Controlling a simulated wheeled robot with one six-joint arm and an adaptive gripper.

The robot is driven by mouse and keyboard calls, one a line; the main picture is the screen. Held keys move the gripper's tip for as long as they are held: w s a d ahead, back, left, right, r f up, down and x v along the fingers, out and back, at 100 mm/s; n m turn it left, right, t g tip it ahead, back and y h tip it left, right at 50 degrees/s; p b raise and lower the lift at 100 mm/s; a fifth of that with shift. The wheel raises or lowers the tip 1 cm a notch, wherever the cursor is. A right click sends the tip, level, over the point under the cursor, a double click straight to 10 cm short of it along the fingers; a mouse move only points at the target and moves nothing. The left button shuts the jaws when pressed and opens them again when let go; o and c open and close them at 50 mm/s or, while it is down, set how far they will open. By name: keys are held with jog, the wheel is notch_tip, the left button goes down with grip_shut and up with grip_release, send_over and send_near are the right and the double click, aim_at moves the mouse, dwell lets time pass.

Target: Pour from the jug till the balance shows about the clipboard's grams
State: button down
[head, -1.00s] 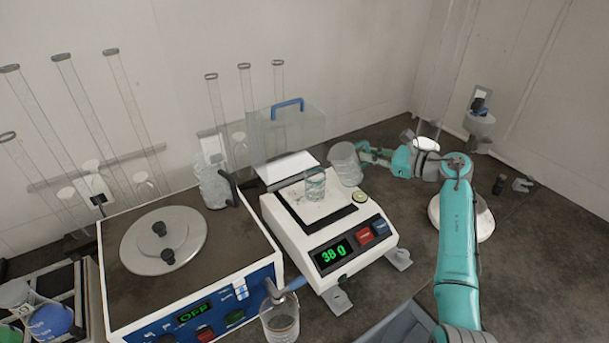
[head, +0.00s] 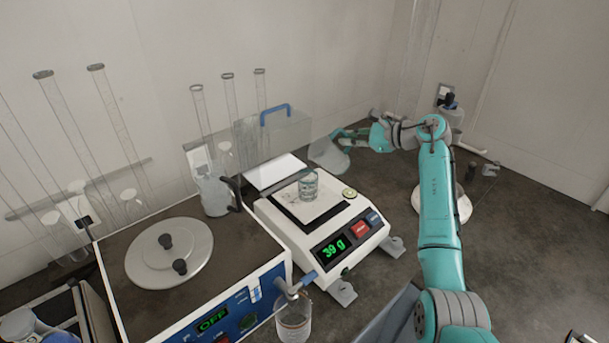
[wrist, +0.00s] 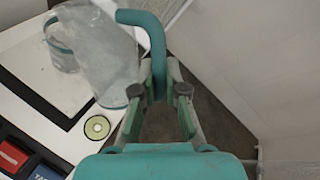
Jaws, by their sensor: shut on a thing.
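My gripper (head: 350,137) is shut on the teal handle of the clear jug (head: 327,155). In the wrist view the fingers (wrist: 160,88) close around the handle, and the jug (wrist: 105,55) hangs at the left. The jug is tilted, above and behind the right side of the balance (head: 302,238). A small glass beaker (head: 308,187) stands upright on the balance pan and holds some contents; the beaker (wrist: 62,48) also shows beside the jug in the wrist view. The green display (head: 333,249) reads 39 g. No clipboard figure is readable.
A shaker box with a round metal lid (head: 168,252) stands left of the balance and shows OFF. A second jug with a dark handle (head: 212,195) stands behind it. A clear cover with a blue handle (head: 275,135) is behind the pan.

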jog(key=shift+s+a+r+n+h, duration=0.15)
jog(key=shift+r+n+h, duration=0.15)
jog(key=shift+r, duration=0.25)
dwell(0.9)
